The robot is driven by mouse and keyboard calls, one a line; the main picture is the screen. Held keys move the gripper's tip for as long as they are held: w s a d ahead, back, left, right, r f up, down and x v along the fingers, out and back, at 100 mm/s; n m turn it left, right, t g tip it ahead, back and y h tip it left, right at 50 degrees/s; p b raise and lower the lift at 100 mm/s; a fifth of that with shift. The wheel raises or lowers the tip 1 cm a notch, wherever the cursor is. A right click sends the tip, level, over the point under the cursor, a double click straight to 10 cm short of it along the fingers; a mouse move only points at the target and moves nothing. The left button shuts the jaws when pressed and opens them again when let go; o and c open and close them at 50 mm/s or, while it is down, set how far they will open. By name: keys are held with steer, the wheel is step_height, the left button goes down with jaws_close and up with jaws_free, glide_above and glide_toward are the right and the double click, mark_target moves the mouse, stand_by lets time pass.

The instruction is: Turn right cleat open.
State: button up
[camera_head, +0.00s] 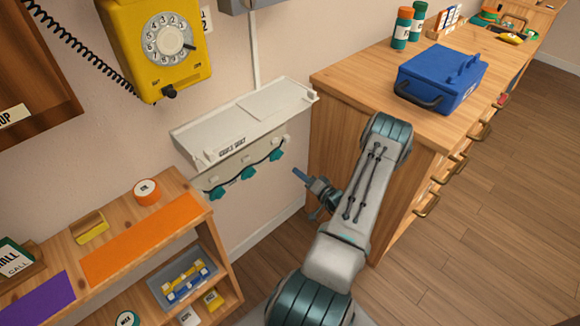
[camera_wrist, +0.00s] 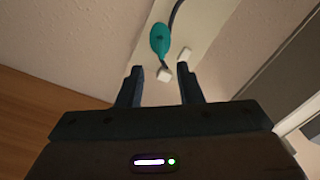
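Under a white wall shelf (camera_head: 245,120), a panel carries three teal cleats with a dark cord along them. The right cleat (camera_head: 277,155) is the one nearest the wooden counter. My gripper (camera_head: 306,194) is to the right of it and lower in the picture, apart from it. In the wrist view, my gripper (camera_wrist: 160,72) has its two dark fingers spread, with nothing held.
A wooden counter (camera_head: 350,75) with drawer handles stands close on the right, bearing a blue toolbox (camera_head: 440,75). A yellow dial phone (camera_head: 155,50) hangs above left. A low wooden shelf (camera_head: 75,262) is at lower left. Bare wall lies below the cleats.

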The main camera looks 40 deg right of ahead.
steer(key=s, duration=0.4)
steer(key=shift+d, duration=0.15)
stand_by(0.4)
